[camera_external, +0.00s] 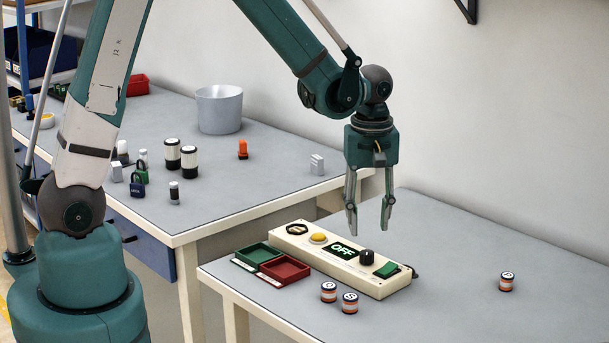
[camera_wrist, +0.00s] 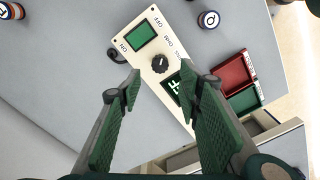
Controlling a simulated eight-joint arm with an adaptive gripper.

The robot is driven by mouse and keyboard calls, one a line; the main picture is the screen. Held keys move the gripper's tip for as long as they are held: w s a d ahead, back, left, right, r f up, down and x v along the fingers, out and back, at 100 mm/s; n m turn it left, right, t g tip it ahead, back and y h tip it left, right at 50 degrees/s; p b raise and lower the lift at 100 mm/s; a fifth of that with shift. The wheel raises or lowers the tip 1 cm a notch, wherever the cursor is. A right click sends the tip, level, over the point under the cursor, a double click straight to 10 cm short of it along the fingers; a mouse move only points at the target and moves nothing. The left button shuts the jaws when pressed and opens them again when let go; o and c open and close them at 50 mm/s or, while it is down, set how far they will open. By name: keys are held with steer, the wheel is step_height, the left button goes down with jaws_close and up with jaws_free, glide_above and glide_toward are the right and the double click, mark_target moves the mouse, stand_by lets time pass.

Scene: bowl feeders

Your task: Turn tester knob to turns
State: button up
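The tester (camera_external: 338,259) is a long cream box on the front table, with a display reading "OFF" (camera_external: 343,250). Its black knob (camera_external: 366,257) sits between the display and a green rocker switch (camera_external: 386,270). In the wrist view the knob (camera_wrist: 160,63) shows a white pointer line, with printed labels around it that are hard to read; "ON" and "OFF" flank the green switch (camera_wrist: 140,34). My gripper (camera_external: 369,232) points down above the tester, fingers apart and empty. In the wrist view its fingertips (camera_wrist: 166,88) straddle the tester's panel, with the knob just beyond them.
Green (camera_external: 259,254) and red (camera_external: 285,269) trays stand left of the tester. Two striped cylinders (camera_external: 328,291) (camera_external: 349,302) stand in front, another (camera_external: 506,281) at the right. The back table (camera_external: 250,180) holds a grey bin (camera_external: 219,109), padlocks and jars.

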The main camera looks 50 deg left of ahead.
mark_target(367, 252)
steer(key=shift+f, duration=0.15)
steer(key=shift+f+b, duration=0.45)
steer(key=shift+f, duration=3.3)
steer(key=c, duration=0.9)
